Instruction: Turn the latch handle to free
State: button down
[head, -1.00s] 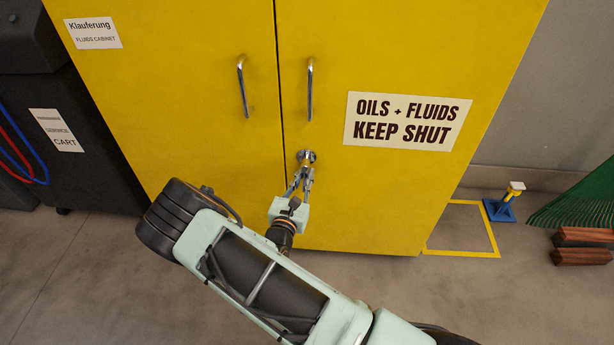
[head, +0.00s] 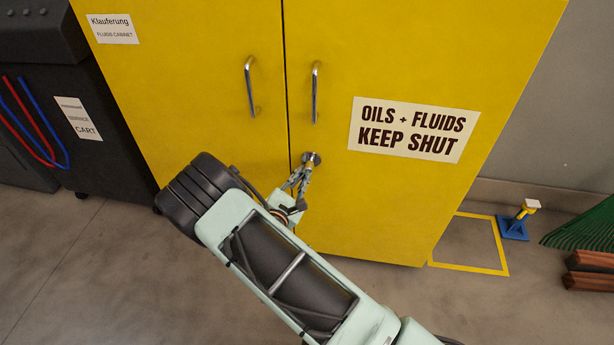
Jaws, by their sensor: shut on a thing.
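The yellow fluids cabinet (head: 230,140) stands in front of me with both doors shut. Its round metal latch (head: 311,158) sits low on the right door, just right of the seam and below the door handles. My gripper (head: 306,168) is shut on the latch handle, and its fingers hide most of the handle. The exact angle of the handle is too small and too covered to tell. My arm comes up from below and hides the lower edge of the left door.
Two upright bar handles, left (head: 250,87) and right (head: 315,92), are above the latch. A dark service cart (head: 110,165) stands at left. A blue stand (head: 513,228), a green rake head (head: 590,228) and brown blocks (head: 592,270) are on the floor at right.

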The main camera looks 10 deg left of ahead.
jog(key=m, duration=0.2)
jog(key=a+r+m+y, duration=0.1)
jog(key=m, duration=0.1)
jog(key=shift+a+r+m+g, duration=0.1)
jog(key=shift+a+m+g, duration=0.1)
jog(key=shift+m+g, duration=0.15)
jog(key=m+b, duration=0.1)
jog(key=m, duration=0.1)
jog(key=r+m+y+b, duration=0.1)
jog(key=shift+a+b, duration=0.25)
jog(key=shift+b, duration=0.05)
jog(key=shift+r+m+y+b, duration=0.45)
jog(key=shift+m+b, duration=0.3)
jog(key=shift+m, duration=0.3)
jog(key=shift+a+r, duration=0.1)
jog(key=shift+r, duration=0.05)
jog(key=c, duration=2)
grip_release()
jog(key=shift+o, duration=0.2)
